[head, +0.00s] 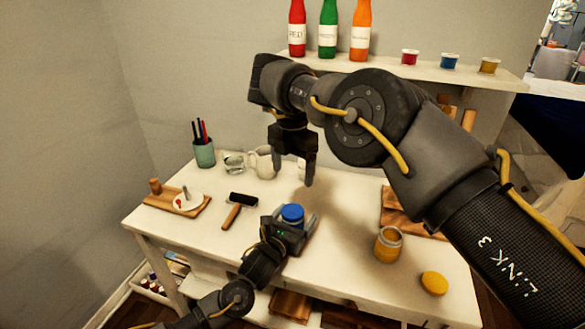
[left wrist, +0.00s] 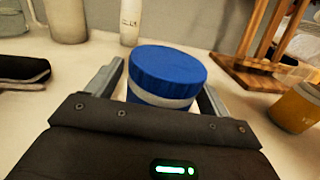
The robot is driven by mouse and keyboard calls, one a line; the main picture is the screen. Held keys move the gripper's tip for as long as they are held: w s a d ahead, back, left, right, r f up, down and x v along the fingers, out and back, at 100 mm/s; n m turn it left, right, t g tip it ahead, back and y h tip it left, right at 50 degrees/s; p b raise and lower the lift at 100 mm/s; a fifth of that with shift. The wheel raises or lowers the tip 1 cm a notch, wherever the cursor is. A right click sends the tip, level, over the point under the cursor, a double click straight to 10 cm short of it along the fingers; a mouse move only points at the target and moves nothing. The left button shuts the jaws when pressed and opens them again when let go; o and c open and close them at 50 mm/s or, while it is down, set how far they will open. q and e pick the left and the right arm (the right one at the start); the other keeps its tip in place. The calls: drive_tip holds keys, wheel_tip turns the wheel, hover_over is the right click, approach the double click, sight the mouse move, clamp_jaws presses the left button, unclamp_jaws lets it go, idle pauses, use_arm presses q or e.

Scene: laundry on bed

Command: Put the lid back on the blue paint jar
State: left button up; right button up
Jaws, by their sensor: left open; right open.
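The blue paint jar (head: 292,213) stands upright on the white table, and its blue ridged lid (left wrist: 168,66) sits on top of it. In the left wrist view a pale band (left wrist: 160,98) shows under the lid; I cannot tell whether the lid is fully seated. My left gripper (head: 291,222) is open, with one finger on each side of the jar; I cannot tell whether they touch it. My right gripper (head: 293,174) is open and empty, above the table behind the jar.
An open orange jar (head: 388,246) and a yellow lid (head: 433,283) stand to the right. A roller (head: 238,207), a palette board (head: 178,200), a pen cup (head: 204,153) and a white pitcher (head: 263,162) are to the left. Bottles and small jars line the shelf (head: 480,75).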

use_arm(q)
drive_tip(key=v, duration=1)
drive_tip(key=shift+s+a, duration=0.15)
drive_tip(key=shift+s, duration=0.2)
